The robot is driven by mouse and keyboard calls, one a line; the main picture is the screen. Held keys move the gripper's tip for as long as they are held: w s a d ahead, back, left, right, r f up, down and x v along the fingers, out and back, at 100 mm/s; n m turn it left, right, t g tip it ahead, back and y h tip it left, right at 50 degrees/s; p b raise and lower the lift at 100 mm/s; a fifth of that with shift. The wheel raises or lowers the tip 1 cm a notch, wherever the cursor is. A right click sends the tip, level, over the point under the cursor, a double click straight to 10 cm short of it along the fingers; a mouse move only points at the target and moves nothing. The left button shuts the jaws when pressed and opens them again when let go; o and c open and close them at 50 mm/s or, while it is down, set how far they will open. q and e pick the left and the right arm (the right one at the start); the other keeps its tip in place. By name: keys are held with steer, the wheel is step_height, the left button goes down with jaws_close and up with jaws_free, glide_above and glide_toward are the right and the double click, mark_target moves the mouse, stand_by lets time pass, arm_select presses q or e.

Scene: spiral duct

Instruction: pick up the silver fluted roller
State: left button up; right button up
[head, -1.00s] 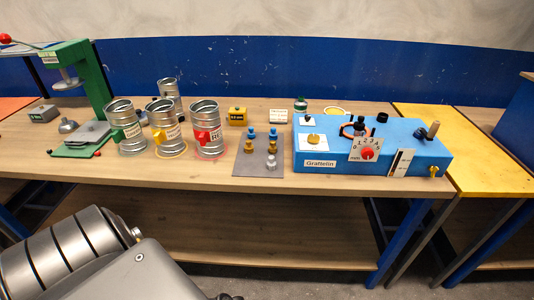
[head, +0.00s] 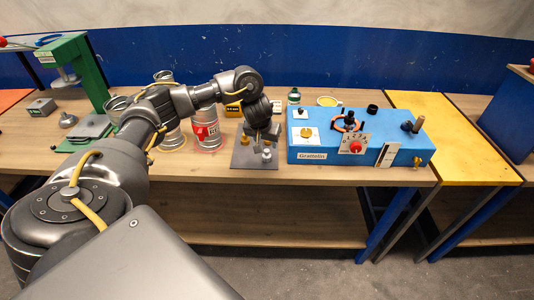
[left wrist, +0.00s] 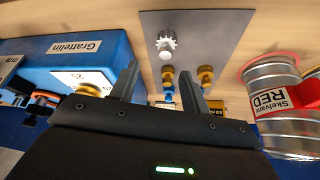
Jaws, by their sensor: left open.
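The silver fluted roller (head: 267,155) stands on a grey mat (head: 243,161) on the wooden bench, near the mat's front right corner. In the left wrist view the roller (left wrist: 166,44) is clear of the fingers, beyond the fingertips, with bare mat (left wrist: 222,28) around it. My left gripper (head: 262,136) hangs over the mat, pointing down. In the left wrist view the gripper (left wrist: 157,76) is open, with brass and blue rollers (left wrist: 168,84) showing between and beside the fingers. Nothing is held. The gripper partly hides those rollers in the head view. My right gripper is not seen.
A blue box (head: 320,150) labelled Grattelin stands just right of the mat. A can with a red label (head: 206,128) stands just left of it. A yellow block (head: 233,108) is behind, and a green press (head: 85,75) is farther left.

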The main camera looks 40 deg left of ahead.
mark_target(267, 151)
arm_select(q)
steer(key=b+x, duration=0.1)
steer(key=x, duration=0.1)
steer(key=b+x, duration=0.2)
steer(key=shift+a+f, duration=0.2)
steer(key=shift+a, duration=0.25)
steer(key=shift+w+a+f, duration=0.1)
steer(key=shift+w+f, duration=0.1)
steer(key=shift+f, duration=0.15)
steer(key=shift+x, duration=2.55)
steer(key=shift+r, duration=0.15)
steer(key=shift+c, duration=0.7)
jaws_close()
